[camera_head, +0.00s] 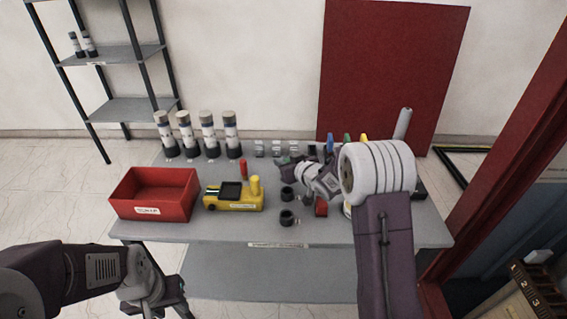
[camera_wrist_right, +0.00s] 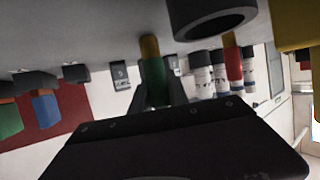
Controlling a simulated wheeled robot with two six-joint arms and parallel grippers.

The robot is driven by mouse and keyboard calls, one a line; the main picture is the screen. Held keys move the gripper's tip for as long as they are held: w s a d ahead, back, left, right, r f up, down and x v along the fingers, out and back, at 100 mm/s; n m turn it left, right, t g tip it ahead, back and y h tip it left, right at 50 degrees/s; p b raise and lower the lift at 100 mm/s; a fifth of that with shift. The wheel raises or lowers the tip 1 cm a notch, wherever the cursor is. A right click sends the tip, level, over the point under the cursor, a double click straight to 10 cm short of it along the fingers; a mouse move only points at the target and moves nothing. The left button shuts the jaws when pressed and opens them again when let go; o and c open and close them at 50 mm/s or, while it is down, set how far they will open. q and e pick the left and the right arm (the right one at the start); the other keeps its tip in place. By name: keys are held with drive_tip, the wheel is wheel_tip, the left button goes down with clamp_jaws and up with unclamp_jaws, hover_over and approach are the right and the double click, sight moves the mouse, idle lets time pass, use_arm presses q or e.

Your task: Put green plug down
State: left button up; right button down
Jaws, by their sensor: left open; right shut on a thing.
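My right gripper (camera_head: 284,162) is over the table's middle. In the right wrist view, where the table appears at the top, its fingers are shut on a green plug (camera_wrist_right: 153,80) with a brass-coloured tip. The tip points toward the tabletop; I cannot tell whether it touches. The held plug is hidden in the head view. A red plug (camera_head: 243,170) stands to the left; it also shows in the right wrist view (camera_wrist_right: 233,65). My left gripper (camera_head: 168,308) is open and empty, low in front of the table, partly cut off by the frame's bottom edge.
Blue (camera_head: 330,142), green (camera_head: 347,140) and yellow (camera_head: 364,140) pieces stand at the back right.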

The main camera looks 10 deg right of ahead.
drive_tip(key=shift+f, duration=0.15)
drive_tip(key=c, duration=1.3)
unclamp_jaws()
drive_tip(key=shift+r, duration=0.35)
drive_tip(key=p+v, duration=0.2)
drive_tip(key=v, duration=1)
drive_tip(key=shift+f, duration=0.1)
